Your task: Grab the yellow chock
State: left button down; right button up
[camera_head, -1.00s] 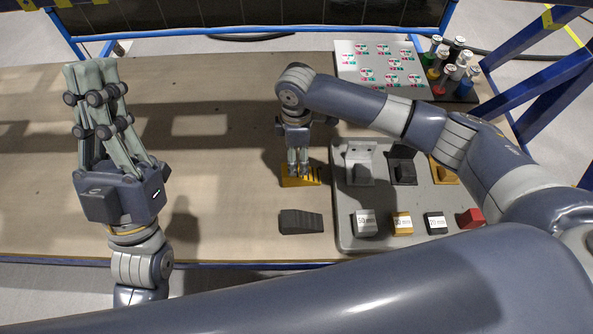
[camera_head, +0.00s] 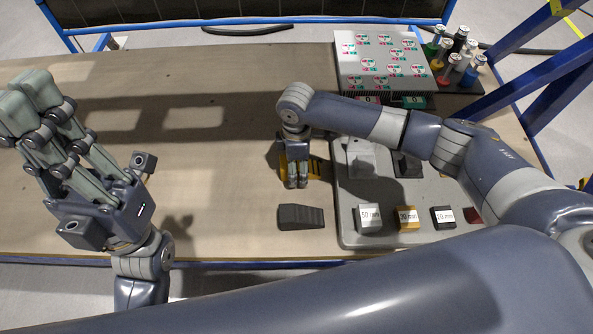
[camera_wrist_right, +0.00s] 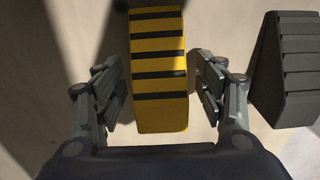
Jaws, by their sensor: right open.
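The yellow chock (camera_head: 284,171) lies on the bench left of the grey tray. In the head view my right gripper (camera_head: 297,183) is over it and hides much of it. In the right wrist view the chock (camera_wrist_right: 159,70) shows black stripes and lies lengthwise between the two fingers of my right gripper (camera_wrist_right: 157,82). The fingers are open, one on each side, with a small gap visible at each side. My left gripper (camera_head: 28,95) is raised at the far left, away from the chock; its finger opening is unclear.
A dark grey chock (camera_head: 301,217) lies close by, nearer the bench's front edge; it also shows in the right wrist view (camera_wrist_right: 286,75). The grey tray (camera_head: 385,228) holds labelled blocks and brackets. The bench's left-centre is clear.

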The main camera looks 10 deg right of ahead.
jog(key=shift+f, duration=0.1)
jog(key=shift+c, duration=0.6)
jog(key=c, duration=1.2)
